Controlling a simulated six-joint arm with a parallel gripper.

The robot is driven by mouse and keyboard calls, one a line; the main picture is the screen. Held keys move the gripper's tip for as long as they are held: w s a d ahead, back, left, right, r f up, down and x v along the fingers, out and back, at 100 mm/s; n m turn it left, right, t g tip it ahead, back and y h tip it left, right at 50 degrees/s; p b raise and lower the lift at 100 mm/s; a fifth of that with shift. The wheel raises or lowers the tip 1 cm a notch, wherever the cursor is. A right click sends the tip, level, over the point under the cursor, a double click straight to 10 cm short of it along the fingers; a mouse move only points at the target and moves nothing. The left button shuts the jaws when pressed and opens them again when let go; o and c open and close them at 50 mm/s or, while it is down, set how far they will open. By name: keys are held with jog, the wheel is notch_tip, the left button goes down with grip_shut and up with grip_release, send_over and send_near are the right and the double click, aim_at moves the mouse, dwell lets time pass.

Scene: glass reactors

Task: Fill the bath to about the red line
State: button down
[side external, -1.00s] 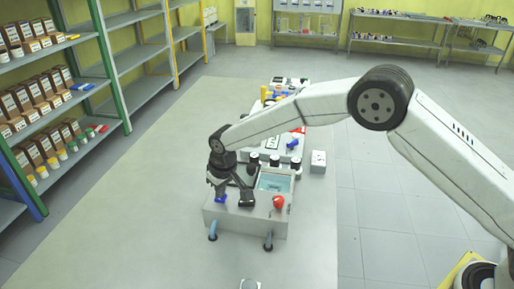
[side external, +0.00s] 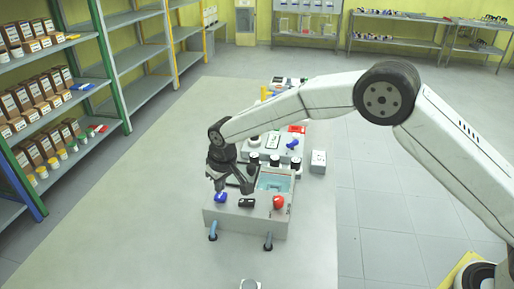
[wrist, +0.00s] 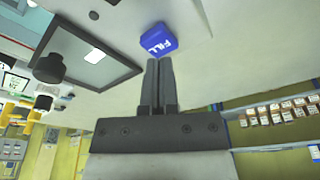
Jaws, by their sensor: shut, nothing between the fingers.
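The bath is a grey box (side external: 229,221) on the long table, with a water-filled opening (side external: 274,182) at its top right. The water looks pale blue-green; I cannot make out a red line. Along the front are a blue knob (side external: 220,197), a black knob (side external: 246,203) and a red knob (side external: 279,202). In the wrist view the blue knob (wrist: 157,40) reads "FILL". My gripper (wrist: 158,62) is shut and empty, its fingertips pointing at the blue knob. In the side view my gripper (side external: 219,187) is just above and behind it; contact is unclear.
Dark-capped items (side external: 275,160) stand behind the bath, and more equipment (side external: 294,143) lies farther back. A small white box (side external: 318,161) is to the right. The table (side external: 130,210) is clear on the left.

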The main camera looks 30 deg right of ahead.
jog(key=shift+r, duration=2.55)
jog(key=shift+s+d+r, duration=0.1)
jog(key=shift+s+d, duration=0.05)
jog(key=shift+d, duration=0.35)
jog(key=s+d+r+m, duration=0.2)
jog(key=s+d, duration=0.9)
jog(key=d, duration=0.2)
jog(key=s+d+f, duration=0.1)
jog(key=s+d, duration=0.3)
jog(key=s, duration=0.4)
jog(key=s+d+f+m, duration=0.1)
jog(key=s+d, duration=0.3)
jog(key=s, duration=0.5)
jog(key=shift+h, duration=0.3)
jog(key=shift+w+r, duration=0.1)
jog(key=shift+w, duration=0.05)
